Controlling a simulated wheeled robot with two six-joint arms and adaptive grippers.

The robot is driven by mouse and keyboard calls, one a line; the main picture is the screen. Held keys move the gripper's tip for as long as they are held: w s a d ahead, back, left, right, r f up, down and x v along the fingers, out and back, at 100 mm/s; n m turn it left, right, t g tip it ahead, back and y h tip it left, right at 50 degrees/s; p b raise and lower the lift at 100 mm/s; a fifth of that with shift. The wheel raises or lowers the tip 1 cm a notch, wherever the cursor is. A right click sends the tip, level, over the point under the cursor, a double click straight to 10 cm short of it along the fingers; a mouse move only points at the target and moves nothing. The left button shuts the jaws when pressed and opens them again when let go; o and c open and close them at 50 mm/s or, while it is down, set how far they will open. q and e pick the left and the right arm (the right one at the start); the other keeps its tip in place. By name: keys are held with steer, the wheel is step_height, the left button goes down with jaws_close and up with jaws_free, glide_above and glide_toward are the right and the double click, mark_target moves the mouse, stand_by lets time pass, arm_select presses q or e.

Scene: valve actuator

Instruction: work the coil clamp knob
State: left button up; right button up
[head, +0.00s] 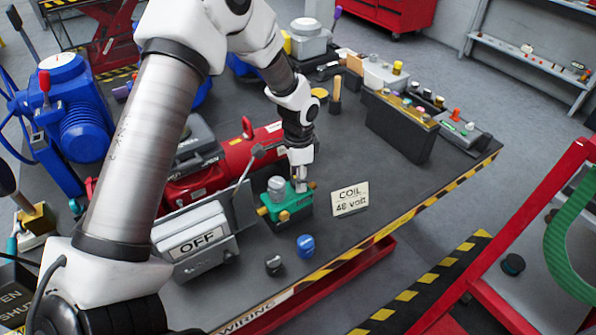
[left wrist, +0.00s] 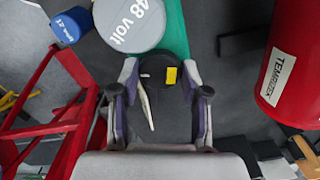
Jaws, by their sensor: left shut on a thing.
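The green valve block (head: 292,212) stands on the dark table with a grey round coil (head: 277,187) on top. In the left wrist view the coil (left wrist: 130,22) reads "48 volt", and part of the green block (left wrist: 175,30) shows beside it. My left gripper (head: 301,178) points down at the block's right end. In the left wrist view my left gripper (left wrist: 160,82) has its fingers on both sides of a black knob (left wrist: 155,68) with a yellow mark, shut on it. A thin white pointer-like piece (left wrist: 147,108) shows between the fingers. The knob is hidden in the head view.
A sign "COIL 48 volt" (head: 350,198) stands right of the block. A blue coil (head: 306,246) and a small black piece (head: 274,265) stand in front. A grey "OFF" box (head: 195,243) is at left, a red cylinder (head: 235,155) behind.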

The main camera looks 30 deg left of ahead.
arm_select(q)
steer(key=m+p, duration=0.1)
steer(key=m, duration=0.3)
steer(key=shift+m, duration=0.3)
steer(key=m+p, duration=0.1)
steer(key=m, duration=0.3)
steer(key=shift+f, duration=0.1)
steer(key=shift+m, duration=0.3)
steer(key=o, duration=1.1)
steer(key=shift+o, duration=0.2)
steer(key=shift+w+d, duration=0.15)
